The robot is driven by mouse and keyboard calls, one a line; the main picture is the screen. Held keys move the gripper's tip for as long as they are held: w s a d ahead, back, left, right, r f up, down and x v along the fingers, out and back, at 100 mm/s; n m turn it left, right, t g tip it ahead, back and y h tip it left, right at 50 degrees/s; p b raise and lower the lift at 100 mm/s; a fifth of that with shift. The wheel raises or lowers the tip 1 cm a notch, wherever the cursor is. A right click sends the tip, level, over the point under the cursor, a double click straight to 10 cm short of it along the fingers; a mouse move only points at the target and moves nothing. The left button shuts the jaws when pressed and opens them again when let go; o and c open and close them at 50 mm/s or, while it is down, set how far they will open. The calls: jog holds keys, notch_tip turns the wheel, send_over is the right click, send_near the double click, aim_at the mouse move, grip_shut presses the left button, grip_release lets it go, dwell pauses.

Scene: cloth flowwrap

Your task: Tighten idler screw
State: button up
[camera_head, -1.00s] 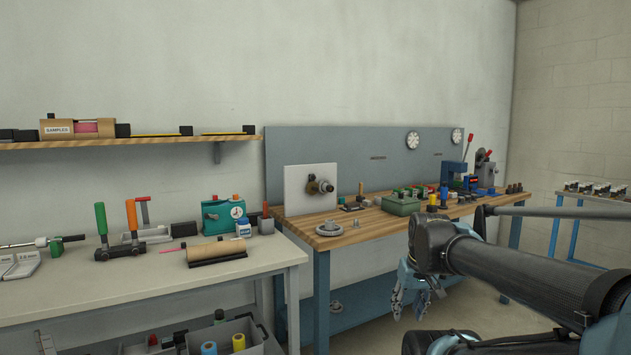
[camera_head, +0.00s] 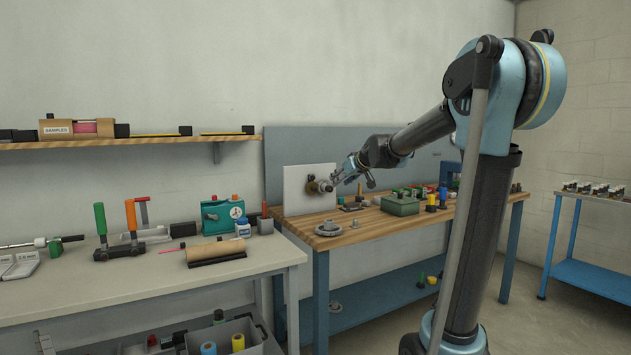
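A white upright plate (camera_head: 298,186) stands at the left end of the wooden-topped bench, against the grey-blue back panel. The fingers look spread, with nothing visibly held. I cannot tell whether they touch the fitting's end.
The wooden bench (camera_head: 352,225) holds a grey flanged disc (camera_head: 328,228), a green box (camera_head: 400,205) and several small coloured parts. A pale table (camera_head: 120,290) at left carries tools, a brown roll (camera_head: 216,250) and a teal device (camera_head: 222,213). A blue side table (camera_head: 592,277) stands at right.

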jog(key=t, duration=0.2)
send_near(313, 177)
jog(key=shift+n+y, duration=0.3)
jog(key=shift+y, duration=0.1)
jog(key=x, duration=0.8)
jog(key=shift+w+d+f, duration=0.15)
jog(key=shift+d+f, duration=0.05)
jog(key=shift+d, duration=0.1)
jog(key=shift+c, duration=0.6)
grip_shut()
